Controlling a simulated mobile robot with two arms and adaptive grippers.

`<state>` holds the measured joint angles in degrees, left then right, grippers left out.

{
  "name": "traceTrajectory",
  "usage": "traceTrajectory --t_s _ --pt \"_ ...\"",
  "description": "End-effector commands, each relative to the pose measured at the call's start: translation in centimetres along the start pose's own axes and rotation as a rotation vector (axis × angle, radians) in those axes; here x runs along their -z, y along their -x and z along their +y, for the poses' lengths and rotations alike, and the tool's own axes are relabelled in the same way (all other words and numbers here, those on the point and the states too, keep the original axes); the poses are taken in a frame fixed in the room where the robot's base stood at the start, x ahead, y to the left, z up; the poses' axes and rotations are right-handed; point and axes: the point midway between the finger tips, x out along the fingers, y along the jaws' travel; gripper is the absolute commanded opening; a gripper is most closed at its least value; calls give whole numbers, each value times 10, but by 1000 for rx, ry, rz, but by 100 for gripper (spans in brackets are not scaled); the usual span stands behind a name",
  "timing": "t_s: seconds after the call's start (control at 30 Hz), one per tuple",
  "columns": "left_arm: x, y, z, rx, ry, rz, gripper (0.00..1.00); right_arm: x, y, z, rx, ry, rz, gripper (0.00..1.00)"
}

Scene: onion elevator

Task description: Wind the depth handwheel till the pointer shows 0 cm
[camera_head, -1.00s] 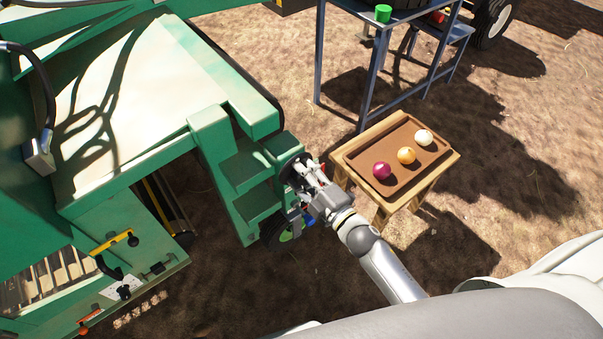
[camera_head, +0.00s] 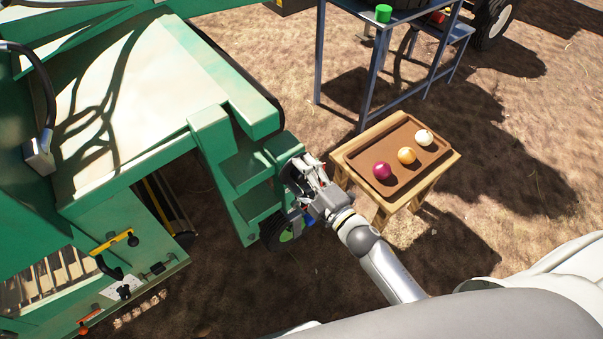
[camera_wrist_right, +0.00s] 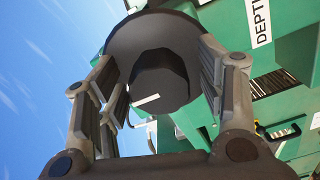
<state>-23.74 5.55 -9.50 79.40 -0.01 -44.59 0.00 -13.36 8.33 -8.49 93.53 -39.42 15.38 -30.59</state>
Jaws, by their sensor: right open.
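The dark round depth handwheel (camera_head: 287,172) sits on the side of the green machine. In the right wrist view, its disc (camera_wrist_right: 150,32) and thick central hub (camera_wrist_right: 160,82), with a short white mark, fill the middle. My right gripper (camera_head: 304,170) is at the wheel; in the wrist view its fingers stand open on both sides of the hub (camera_wrist_right: 158,70). I cannot tell whether they touch it. A white label (camera_wrist_right: 260,22) reading "DEPT", cut off, is on the green panel. I cannot make out the pointer or its scale. My left gripper is not in view.
A wooden stand with a brown tray (camera_head: 352,160) holding three onions is close right of my right gripper. A blue-grey metal frame (camera_head: 375,75) stands behind it. A small black wheel (camera_head: 285,232) is below the handwheel. Bare soil (camera_head: 480,200) lies to the right.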

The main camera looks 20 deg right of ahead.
Motion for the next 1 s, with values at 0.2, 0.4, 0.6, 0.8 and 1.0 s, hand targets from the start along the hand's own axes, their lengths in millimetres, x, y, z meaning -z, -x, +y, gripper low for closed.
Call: traceTrajectory --t_s 0.2,0.4,0.6,0.8,1.0 --pt "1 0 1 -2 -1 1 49 -1 10 0 1 0 -1 63" --pt "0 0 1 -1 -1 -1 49 0 46 -1 3 -1 -2 63" --pt "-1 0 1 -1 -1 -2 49 0 86 -1 2 -1 -2 63" --pt "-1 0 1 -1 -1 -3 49 0 112 -1 2 -1 -1 63" --pt "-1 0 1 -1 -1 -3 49 0 120 0 0 0 0 63"
